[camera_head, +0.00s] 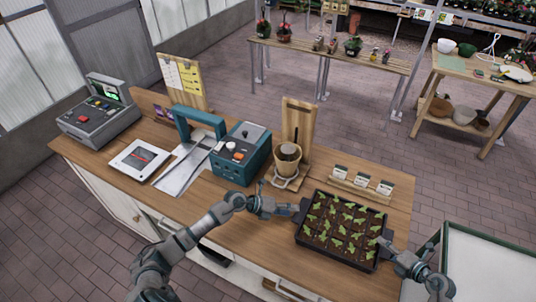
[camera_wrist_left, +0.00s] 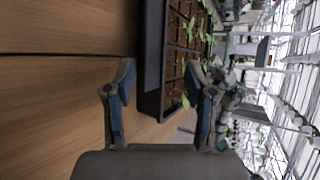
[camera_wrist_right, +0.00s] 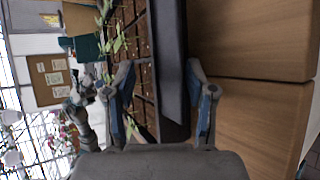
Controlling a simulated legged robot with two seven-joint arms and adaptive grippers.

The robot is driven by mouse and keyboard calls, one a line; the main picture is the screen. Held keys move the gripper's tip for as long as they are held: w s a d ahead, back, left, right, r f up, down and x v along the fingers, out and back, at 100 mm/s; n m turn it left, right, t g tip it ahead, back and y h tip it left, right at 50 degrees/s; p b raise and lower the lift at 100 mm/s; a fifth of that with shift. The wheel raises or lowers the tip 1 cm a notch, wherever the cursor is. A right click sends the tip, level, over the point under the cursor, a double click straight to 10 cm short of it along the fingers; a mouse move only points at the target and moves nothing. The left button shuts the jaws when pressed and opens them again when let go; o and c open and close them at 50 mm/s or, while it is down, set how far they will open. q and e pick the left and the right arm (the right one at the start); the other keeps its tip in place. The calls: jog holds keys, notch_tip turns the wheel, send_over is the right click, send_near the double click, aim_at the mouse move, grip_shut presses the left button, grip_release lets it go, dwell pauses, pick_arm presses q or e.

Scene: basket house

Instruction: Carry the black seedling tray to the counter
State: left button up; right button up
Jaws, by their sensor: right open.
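The black seedling tray (camera_head: 342,233), filled with soil and several green seedlings, rests on the wooden counter (camera_head: 240,232) near its right end. My left gripper (camera_head: 295,210) is at the tray's left end. In the left wrist view its fingers (camera_wrist_left: 163,85) are apart, on either side of the tray's end wall (camera_wrist_left: 152,50). My right gripper (camera_head: 384,246) is at the tray's right end. In the right wrist view its fingers (camera_wrist_right: 163,88) are apart, with the tray's end wall (camera_wrist_right: 171,60) between them.
Small white label cards (camera_head: 362,180) on a wooden strip stand just behind the tray. A wooden stand with a pot (camera_head: 287,158) and a teal machine (camera_head: 241,153) stand to its left. A glass-topped case (camera_head: 480,265) is at the right. Counter in front of the machine is bare.

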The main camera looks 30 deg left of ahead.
pick_arm(q)
jog(key=v, duration=0.6)
jog(key=shift+a+f, duration=0.35)
pick_arm(e)
jog(key=shift+a+r, duration=0.2)
jog(key=shift+a, duration=0.45)
jog(key=shift+s+d, duration=0.1)
jog(key=shift+d, duration=0.25)
jog(key=v, duration=0.4)
jog(key=shift+d+f, duration=0.1)
jog(key=shift+d, duration=0.45)
pick_arm(q)
jog(key=shift+s+a+r, duration=0.25)
jog(key=shift+a+r, duration=0.05)
jog(key=shift+r, duration=0.1)
pick_arm(e)
jog(key=s+d+r, duration=0.3)
jog(key=s+r, duration=0.1)
jog(key=shift+d, duration=0.2)
pick_arm(q)
jog(key=shift+d, duration=0.1)
jog(key=shift+d+r, duration=0.1)
jog(key=shift+d, duration=0.35)
pick_arm(e)
jog(key=shift+d+f, duration=0.15)
jog(key=shift+d, duration=0.35)
